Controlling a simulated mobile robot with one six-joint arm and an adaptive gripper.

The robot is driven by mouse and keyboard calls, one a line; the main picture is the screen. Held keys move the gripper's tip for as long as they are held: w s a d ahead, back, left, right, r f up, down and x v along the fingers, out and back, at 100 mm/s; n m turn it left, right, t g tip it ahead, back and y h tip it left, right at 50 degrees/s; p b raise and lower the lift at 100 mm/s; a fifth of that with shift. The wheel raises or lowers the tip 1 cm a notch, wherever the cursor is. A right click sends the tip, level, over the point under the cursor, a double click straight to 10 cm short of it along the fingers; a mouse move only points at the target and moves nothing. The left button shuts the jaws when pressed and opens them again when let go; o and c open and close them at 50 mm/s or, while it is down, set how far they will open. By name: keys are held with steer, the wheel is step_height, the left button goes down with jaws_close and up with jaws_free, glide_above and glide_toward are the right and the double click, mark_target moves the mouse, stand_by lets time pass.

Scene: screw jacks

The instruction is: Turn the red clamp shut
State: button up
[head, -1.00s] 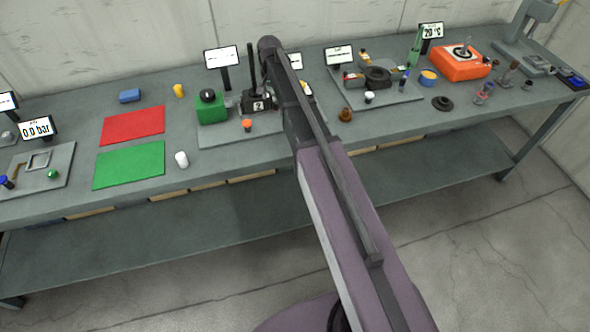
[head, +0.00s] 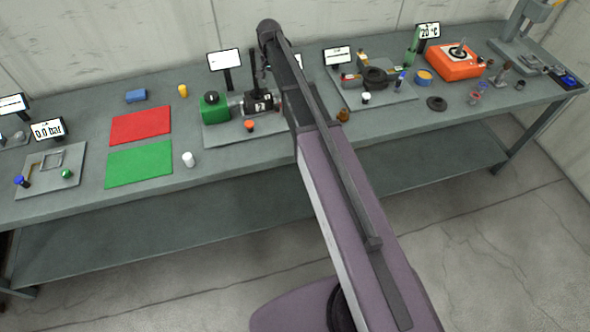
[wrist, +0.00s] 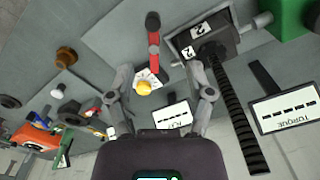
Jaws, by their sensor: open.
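A red bar with dark ends (wrist: 153,50), which looks like the red clamp, stands out in the wrist view just beyond my fingertips. My gripper (wrist: 160,74) is open, with one finger on each side of the bar's near end and nothing held. I cannot tell how far the bar is below the fingers. In the head view I cannot make out the clamp, and my arm covers that part of the bench.
A dark block with a ribbed rod (wrist: 228,95) is close right of my gripper. A yellow knob (wrist: 144,88) shows between the fingers. In the head view, a green box (head: 215,107), an orange-red knob (head: 250,126) and an orange box (head: 453,64) stand on the bench.

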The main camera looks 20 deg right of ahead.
steer(key=s+f+n+b, duration=0.3)
steer(key=s+f+b, duration=0.5)
steer(key=s, duration=0.6)
steer(key=s+f+n+b, duration=0.2)
steer(key=s+f+b, duration=0.7)
steer(key=s, duration=0.5)
steer(key=shift+s+f+n+b, duration=0.25)
steer(key=shift+n+b, duration=0.15)
steer(key=shift+b, duration=0.15)
step_height(320, 180, up, 20)
steer(key=m+p, duration=1.6)
steer(key=p, duration=0.4)
glide_above(277, 105)
steer(key=shift+w+f, duration=0.1)
steer(key=shift+f+b, duration=0.2)
steer(key=shift+b, duration=0.1)
step_height(277, 105, down, 14)
steer(key=b, duration=1.3)
steer(key=shift+r, duration=0.25)
